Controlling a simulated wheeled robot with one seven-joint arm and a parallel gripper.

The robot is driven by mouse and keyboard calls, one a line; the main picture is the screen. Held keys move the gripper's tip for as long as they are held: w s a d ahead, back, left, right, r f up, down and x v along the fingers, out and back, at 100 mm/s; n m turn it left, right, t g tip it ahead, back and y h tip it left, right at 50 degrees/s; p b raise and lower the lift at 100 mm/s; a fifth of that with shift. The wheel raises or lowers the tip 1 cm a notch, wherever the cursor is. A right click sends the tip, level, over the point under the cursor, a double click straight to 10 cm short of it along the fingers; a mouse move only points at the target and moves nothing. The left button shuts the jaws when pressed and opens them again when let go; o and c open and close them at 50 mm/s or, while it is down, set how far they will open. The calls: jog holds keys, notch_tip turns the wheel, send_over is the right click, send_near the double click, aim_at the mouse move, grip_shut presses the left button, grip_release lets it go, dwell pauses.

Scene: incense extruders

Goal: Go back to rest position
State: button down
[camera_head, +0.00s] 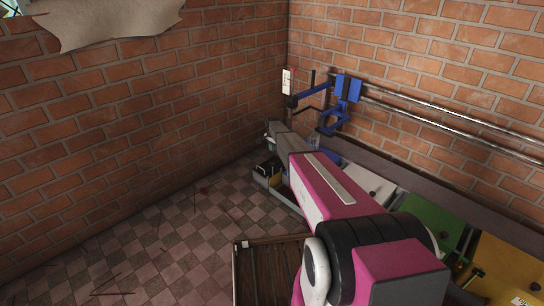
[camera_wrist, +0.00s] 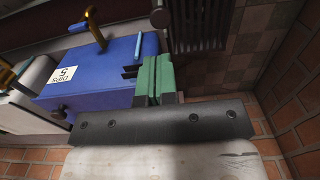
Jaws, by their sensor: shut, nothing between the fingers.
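My gripper (camera_wrist: 156,80) shows in the wrist view as two green fingers pressed together with nothing between them. It is beside the right end of a blue box (camera_wrist: 90,82) with a label reading 5; I cannot tell whether they touch. In the head view my pink arm stretches away toward the back corner, and its far end is too small to show the fingers clearly.
A row of boxes lies along the right wall, including a white one (camera_head: 368,184), a green one (camera_head: 428,222) and a yellow one (camera_head: 508,272). A blue bracket (camera_head: 347,88) sits on metal rails. A wooden crate (camera_head: 262,276) stands below.

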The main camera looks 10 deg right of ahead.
jog(key=s+r+n, duration=0.3)
jog(key=s+r, duration=0.4)
jog(key=s, duration=1.1)
jog(key=s+r+n, duration=0.4)
jog(key=s+r, duration=0.2)
jog(key=s, duration=1.3)
jog(key=s+r+n, duration=0.3)
jog(key=s+r, duration=0.4)
jog(key=s, duration=1.2)
jog(key=shift+s+a+r+n, duration=0.25)
jog(key=shift+a+r+n, duration=0.05)
jog(key=shift+a+n, duration=0.1)
